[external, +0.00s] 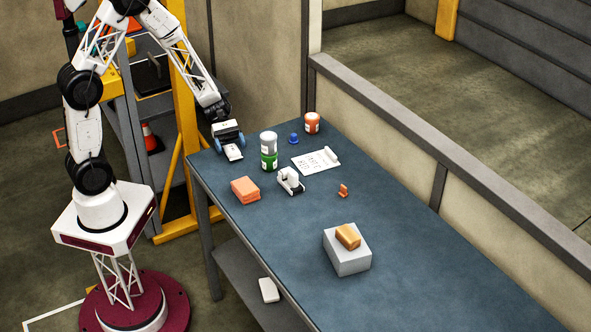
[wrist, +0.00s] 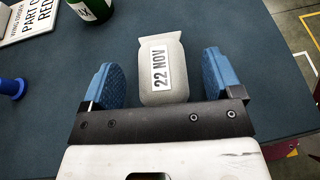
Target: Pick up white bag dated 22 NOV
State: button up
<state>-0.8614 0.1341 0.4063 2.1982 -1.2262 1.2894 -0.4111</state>
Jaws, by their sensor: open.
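The white bag dated 22 NOV (wrist: 177,97) lies on the blue table in the wrist view, its printed label facing up. It appears between the two blue fingers of my gripper (wrist: 160,70), with a gap on each side. My gripper is open and not holding the bag.
A green can (external: 268,161), with a white one (external: 268,142) above it, stands right of the gripper. The table edge is close to the bag.

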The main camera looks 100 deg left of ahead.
aim_at(229, 145)
jog(key=c, duration=1)
jog(key=shift+r, duration=0.1)
jog(key=shift+r, duration=5.05)
